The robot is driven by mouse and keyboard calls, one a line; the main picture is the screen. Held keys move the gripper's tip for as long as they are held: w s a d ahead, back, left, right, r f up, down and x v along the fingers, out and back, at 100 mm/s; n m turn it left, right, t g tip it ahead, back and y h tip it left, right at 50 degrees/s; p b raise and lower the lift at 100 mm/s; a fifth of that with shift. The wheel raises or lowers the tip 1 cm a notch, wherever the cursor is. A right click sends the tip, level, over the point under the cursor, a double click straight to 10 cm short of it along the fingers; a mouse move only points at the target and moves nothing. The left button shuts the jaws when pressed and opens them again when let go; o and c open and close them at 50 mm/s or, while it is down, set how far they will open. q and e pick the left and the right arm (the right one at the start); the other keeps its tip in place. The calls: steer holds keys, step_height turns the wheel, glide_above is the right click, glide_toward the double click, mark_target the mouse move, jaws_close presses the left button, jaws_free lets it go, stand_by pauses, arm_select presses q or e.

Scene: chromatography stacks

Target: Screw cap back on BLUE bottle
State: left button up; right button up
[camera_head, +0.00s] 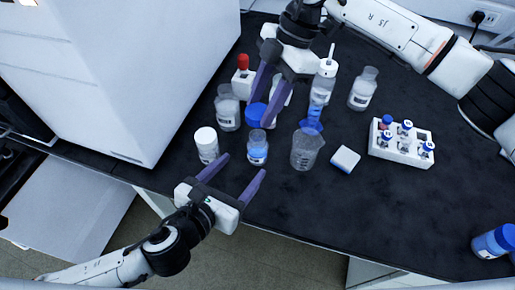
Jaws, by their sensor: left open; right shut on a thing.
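The blue bottle (258,151), small and clear with blue contents, stands upright on the dark bench without a cap on its neck. My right gripper (261,111) comes from the back and is shut on a blue cap (256,115). The cap appears just behind or above the bottle's neck in the picture; its exact height over the neck cannot be told. My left gripper (243,166) is open and empty at the bench's front edge, with its purple fingers pointing toward the bottle. The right fingers hide part of the items behind them.
A white-capped bottle (206,145) stands left, a beaker (306,148) right, with a small white box (345,159) and a vial rack (401,150) beyond. Clear bottles (227,108) (363,90) stand behind. A large white instrument (120,70) fills the left.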

mark_target(253, 156)
arm_select(q)
steer(key=x, duration=1)
steer(key=shift+w+d, duration=0.1)
steer(key=shift+w, duration=0.05)
steer(key=shift+c, duration=0.2)
steer(key=c, duration=1.5)
steer(key=shift+c, duration=0.2)
arm_select(e)
steer(key=shift+w+f, duration=0.1)
steer(key=shift+f, duration=2.35)
steer(key=shift+f, duration=0.1)
steer(key=shift+f, duration=0.8)
arm_select(q)
jaws_close()
arm_select(e)
steer(key=shift+f, duration=0.6)
